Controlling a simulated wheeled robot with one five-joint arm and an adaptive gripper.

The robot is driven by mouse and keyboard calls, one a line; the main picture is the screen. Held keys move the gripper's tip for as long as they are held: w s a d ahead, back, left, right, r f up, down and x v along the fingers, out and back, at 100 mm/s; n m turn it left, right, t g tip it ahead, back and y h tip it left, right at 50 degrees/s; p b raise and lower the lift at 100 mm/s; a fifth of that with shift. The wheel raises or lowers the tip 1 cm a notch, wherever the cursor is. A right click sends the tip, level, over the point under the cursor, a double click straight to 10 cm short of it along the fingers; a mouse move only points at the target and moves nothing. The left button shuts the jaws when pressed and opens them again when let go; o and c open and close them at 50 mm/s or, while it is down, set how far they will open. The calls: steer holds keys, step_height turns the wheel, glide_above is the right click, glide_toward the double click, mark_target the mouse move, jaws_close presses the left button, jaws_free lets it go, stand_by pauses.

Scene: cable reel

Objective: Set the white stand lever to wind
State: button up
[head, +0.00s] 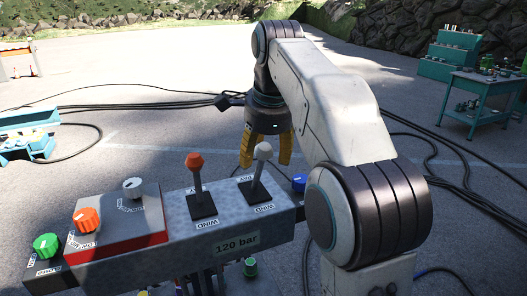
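The white stand lever (259,172) rises from a black base plate on the grey control panel (228,225). Its round white knob is at the top, and the shaft leans slightly to the right and away from the front label. A "WIND" label is on the near side of its base, and another label, partly legible as "PAY", is on the far side. My gripper (266,160) points down with its two yellow-orange fingers apart, one on each side of the knob in the picture. The knob shows in front of the gripper; contact is not visible.
A red-knobbed lever (197,178) stands close left on the same panel. A grey knob (132,187), an orange knob (87,219), a green knob (46,245) and a blue knob (299,182) are nearby. Cables (150,107) lie on the ground; a green table (483,92) stands far right.

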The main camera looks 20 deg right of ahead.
steer(key=shift+v, duration=3.15)
steer(key=shift+s+r, duration=0.1)
steer(key=shift+r, duration=0.4)
steer(key=shift+a, duration=0.1)
steer(key=shift+s+a+f+n, duration=0.2)
steer(key=shift+s+n, duration=0.2)
steer(key=shift+n, duration=0.3)
steer(key=s+a+f+n, duration=0.2)
steer(key=s+f+n, duration=0.7)
steer(key=f, duration=0.3)
steer(key=s+a+f+n, duration=0.2)
steer(key=s+f+n, duration=0.8)
steer(key=s+f, duration=0.1)
steer(key=shift+s+a+f+t, duration=0.15)
steer(key=shift+a+f+t, duration=0.1)
steer(key=shift+f+t, duration=0.25)
